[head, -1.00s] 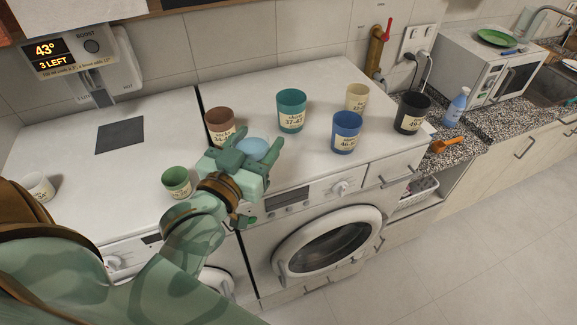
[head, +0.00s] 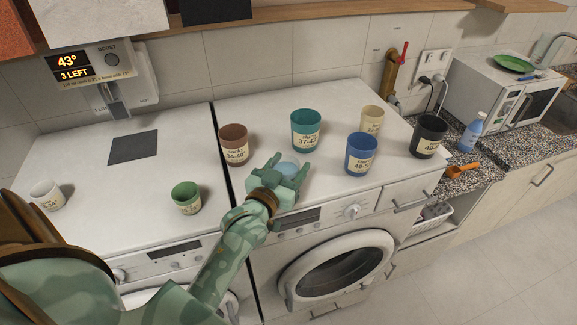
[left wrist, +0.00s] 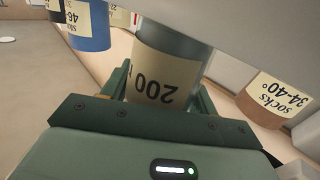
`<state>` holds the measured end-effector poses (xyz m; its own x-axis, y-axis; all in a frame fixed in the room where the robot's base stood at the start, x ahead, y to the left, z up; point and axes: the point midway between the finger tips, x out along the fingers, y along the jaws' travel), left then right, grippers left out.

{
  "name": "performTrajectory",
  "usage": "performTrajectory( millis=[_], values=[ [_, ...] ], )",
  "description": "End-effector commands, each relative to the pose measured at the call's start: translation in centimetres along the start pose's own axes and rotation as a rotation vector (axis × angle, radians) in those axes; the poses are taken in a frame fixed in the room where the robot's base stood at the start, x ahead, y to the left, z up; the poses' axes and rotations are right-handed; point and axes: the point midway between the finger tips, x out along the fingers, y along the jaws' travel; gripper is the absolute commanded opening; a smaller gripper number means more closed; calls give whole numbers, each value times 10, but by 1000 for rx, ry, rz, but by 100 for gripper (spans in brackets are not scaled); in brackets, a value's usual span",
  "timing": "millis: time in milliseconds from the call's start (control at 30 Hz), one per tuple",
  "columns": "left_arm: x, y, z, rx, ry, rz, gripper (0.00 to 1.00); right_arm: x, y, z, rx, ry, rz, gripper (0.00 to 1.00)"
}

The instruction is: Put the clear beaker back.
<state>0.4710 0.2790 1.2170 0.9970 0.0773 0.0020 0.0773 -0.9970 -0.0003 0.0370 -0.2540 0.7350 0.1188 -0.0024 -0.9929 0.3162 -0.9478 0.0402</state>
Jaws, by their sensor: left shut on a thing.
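My left gripper (head: 288,166) is shut on a clear beaker (head: 289,171), which looks pale blue between the fingers in the head view. In the left wrist view the beaker (left wrist: 168,45) looks grey and carries a cream label reading 200. The gripper and beaker are over the front of the right washing machine's white top, between the brown cup (head: 235,145) and the blue cup (head: 361,153), in front of the teal cup (head: 305,130). The fingers hide the beaker's lower part in the head view, so I cannot tell whether it touches the top. My right gripper is out of view.
A beige cup (head: 371,119) and black cup (head: 429,136) stand at the right. A green cup (head: 186,197), white cup (head: 47,195) and dark square (head: 133,147) are on the left machine. A spray bottle (head: 472,132) and orange scoop (head: 461,170) are on the speckled counter.

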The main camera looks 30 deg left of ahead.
Motion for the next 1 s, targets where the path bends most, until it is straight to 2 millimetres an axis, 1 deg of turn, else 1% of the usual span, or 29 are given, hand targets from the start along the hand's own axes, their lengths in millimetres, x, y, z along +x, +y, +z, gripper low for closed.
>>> performTrajectory(
  millis=[200,233,267,300,533,600,667,767,1000],
  values=[
    [0,0,3,-1,1,0,37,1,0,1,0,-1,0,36],
    [0,0,3,0,-1,0,67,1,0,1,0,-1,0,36],
    [0,0,3,0,-1,0,76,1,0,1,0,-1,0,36],
    [0,0,2,0,-1,0,81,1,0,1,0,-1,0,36],
    [0,0,2,0,-1,0,81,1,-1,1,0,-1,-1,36],
    [0,0,0,0,0,0,81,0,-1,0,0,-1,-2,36],
    [-5,0,1,0,-3,0,81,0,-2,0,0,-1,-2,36],
    [-22,0,2,-1,-4,0,81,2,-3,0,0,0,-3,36],
    [-80,0,3,0,-5,0,81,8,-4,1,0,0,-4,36]
  ],
)
